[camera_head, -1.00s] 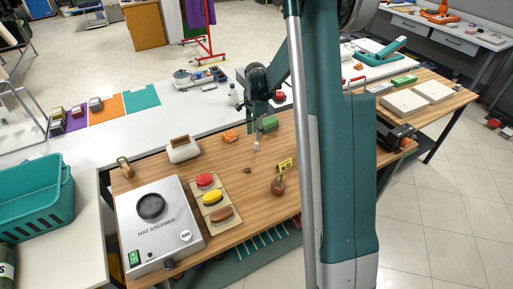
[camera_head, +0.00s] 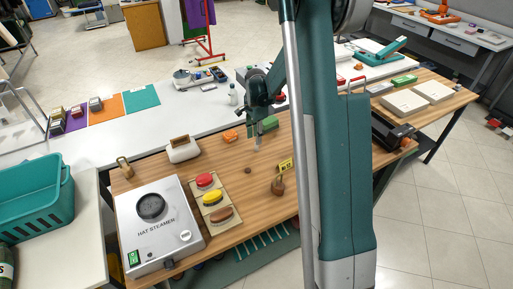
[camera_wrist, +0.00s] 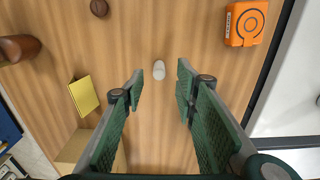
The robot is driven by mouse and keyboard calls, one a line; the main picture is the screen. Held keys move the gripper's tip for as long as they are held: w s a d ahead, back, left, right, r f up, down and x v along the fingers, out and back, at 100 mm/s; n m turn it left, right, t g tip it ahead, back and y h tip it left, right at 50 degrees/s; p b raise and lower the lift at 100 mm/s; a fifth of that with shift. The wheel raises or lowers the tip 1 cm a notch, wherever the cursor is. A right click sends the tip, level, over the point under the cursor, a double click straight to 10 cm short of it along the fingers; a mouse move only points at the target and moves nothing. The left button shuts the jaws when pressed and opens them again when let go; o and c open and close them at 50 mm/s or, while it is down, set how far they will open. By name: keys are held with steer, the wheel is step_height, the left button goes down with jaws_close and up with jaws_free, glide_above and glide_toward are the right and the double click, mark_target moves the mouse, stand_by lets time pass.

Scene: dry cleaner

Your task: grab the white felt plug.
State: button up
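The white felt plug (camera_wrist: 159,70) is a small pale rounded piece on the wooden table, seen in the wrist view between and just beyond my two fingertips. My gripper (camera_wrist: 159,84) is open, with green padded fingers on either side of the plug and a gap to each. In the head view my gripper (camera_head: 257,143) points down over the table's back middle. There the plug is hard to make out, as the fingers are over it.
On the wooden table (camera_head: 262,178) are an orange tape-measure-like block (camera_wrist: 246,22), a green block (camera_head: 270,122), a yellow card (camera_head: 286,165), a brown wooden piece (camera_head: 278,186) and a small brown disc (camera_wrist: 99,7). A hat steamer (camera_head: 158,228) stands front left.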

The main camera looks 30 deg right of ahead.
mark_target(256, 146)
steer(key=shift+f, duration=0.15)
steer(key=shift+d+f+b, duration=0.1)
steer(key=shift+f+b, duration=0.25)
steer(key=shift+f, duration=2.1)
steer(key=c, duration=0.8)
